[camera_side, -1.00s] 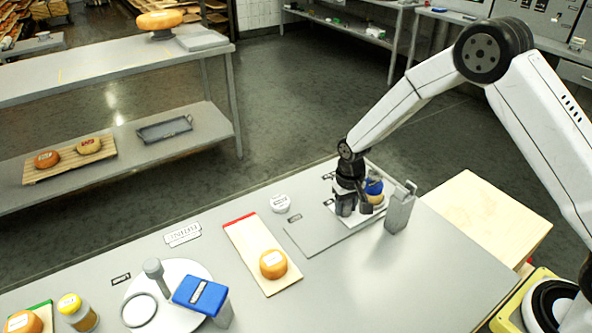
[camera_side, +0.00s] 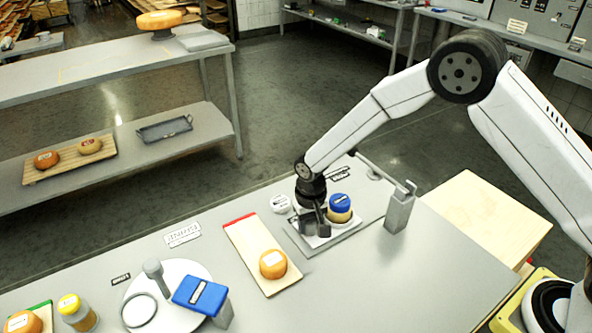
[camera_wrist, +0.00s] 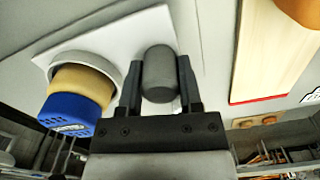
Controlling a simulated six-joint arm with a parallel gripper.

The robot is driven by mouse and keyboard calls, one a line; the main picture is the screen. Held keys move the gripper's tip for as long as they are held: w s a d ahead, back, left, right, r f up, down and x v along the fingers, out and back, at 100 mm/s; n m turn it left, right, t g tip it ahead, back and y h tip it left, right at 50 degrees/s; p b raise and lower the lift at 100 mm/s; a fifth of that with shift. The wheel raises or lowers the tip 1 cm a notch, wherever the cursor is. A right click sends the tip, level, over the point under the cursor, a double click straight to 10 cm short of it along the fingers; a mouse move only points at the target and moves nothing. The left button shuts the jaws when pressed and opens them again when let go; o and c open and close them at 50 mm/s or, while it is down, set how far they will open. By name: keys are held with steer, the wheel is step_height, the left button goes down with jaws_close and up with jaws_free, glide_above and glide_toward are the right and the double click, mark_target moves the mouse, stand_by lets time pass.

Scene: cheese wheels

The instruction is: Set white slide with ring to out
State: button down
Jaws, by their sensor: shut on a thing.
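The white slide (camera_side: 349,230) is a flat white plate on a grey base (camera_side: 330,250), now at the front-left end of that base. It carries a light ring, in which a tan jar with a blue lid (camera_side: 340,208) stands upright; the ring (camera_wrist: 112,76) shows around the jar in the wrist view. My gripper (camera_side: 316,232) is shut on the slide's grey knob (camera_wrist: 159,75), beside the jar. In the wrist view the two fingers (camera_wrist: 160,92) lie on either side of the knob. Part of the slide is hidden behind my gripper.
A grey post (camera_side: 399,211) with a bar stands right of the slide. A board with a red end (camera_side: 250,243) carries an orange cheese (camera_side: 273,264) to the left. A scale-like white disc (camera_side: 190,270) is further left.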

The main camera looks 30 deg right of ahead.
steer(key=shift+a, duration=0.35)
steer(key=shift+c, duration=1.3)
jaws_free()
steer(key=shift+d+r, duration=0.1)
steer(key=shift+r, duration=0.05)
steer(key=shift+r, duration=3.8)
